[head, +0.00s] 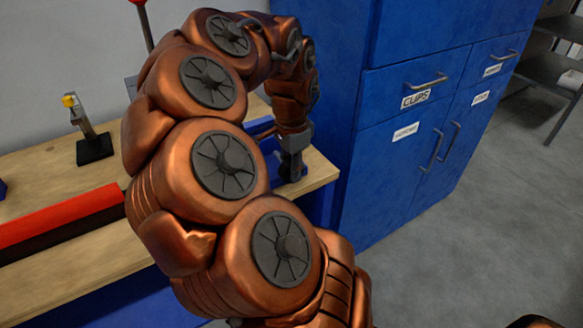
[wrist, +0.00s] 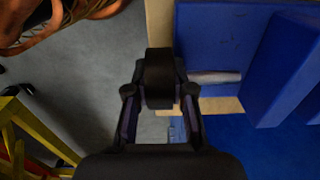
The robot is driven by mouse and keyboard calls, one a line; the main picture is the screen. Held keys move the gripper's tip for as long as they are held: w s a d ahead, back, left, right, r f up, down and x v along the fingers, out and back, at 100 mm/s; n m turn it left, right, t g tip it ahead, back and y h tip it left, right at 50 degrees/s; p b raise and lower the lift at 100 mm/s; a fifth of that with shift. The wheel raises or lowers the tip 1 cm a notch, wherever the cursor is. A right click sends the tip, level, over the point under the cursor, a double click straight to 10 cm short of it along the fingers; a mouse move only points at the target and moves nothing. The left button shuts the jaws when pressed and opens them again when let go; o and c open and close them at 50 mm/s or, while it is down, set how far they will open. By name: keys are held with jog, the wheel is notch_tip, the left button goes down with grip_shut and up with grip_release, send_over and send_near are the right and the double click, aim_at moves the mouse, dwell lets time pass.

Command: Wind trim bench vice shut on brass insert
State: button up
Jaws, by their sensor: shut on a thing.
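The blue trim bench vice (head: 270,152) is at the right end of the wooden bench, partly hidden behind my gripper (head: 292,172). In the wrist view its blue body (wrist: 205,35) and another blue block (wrist: 285,70) lie right of my gripper (wrist: 160,105). My gripper points down, with its fingers closed on either side of a black handle (wrist: 160,80) beside the vice. A pale, short rod (wrist: 213,77) shows against the blue body; I cannot tell whether it is the brass insert or part of the vice. No clearly brass-coloured piece is visible.
The wooden bench (head: 45,185) carries a red bar (head: 60,215) and a black-based fixture with a yellow knob (head: 85,130). A blue cabinet (head: 400,100) stands close to the right of my gripper. Grey floor (head: 480,220) is open at the right. A yellow frame (wrist: 40,130) shows lower left.

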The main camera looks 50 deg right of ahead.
grip_shut()
jog(key=shift+r+y+p, duration=0.15)
jog(key=shift+y+p, duration=0.35)
jog(key=shift+p, duration=0.3)
jog(key=shift+t+y+p, duration=0.3)
jog(key=shift+y+p, duration=0.2)
jog(key=shift+p, duration=0.25)
jog(key=y+p, duration=0.1)
jog(key=y, duration=0.1)
jog(key=t+y+p, duration=0.1)
jog(key=y+p, duration=0.1)
jog(key=shift+d+t+p, duration=0.2)
jog(key=shift+t+p, duration=0.1)
jog(key=y, duration=0.2)
jog(key=t+y, duration=0.1)
jog(key=y, duration=0.2)
jog(key=shift+s+f+t+y+p, duration=0.1)
jog(key=shift+f+t+y+p, duration=0.3)
jog(key=shift+d+t+y+p, duration=0.1)
jog(key=shift+t+y+p, duration=0.35)
jog(key=shift+y, duration=1.65)
jog(key=shift+f+t, duration=0.1)
jog(key=shift+t, duration=0.15)
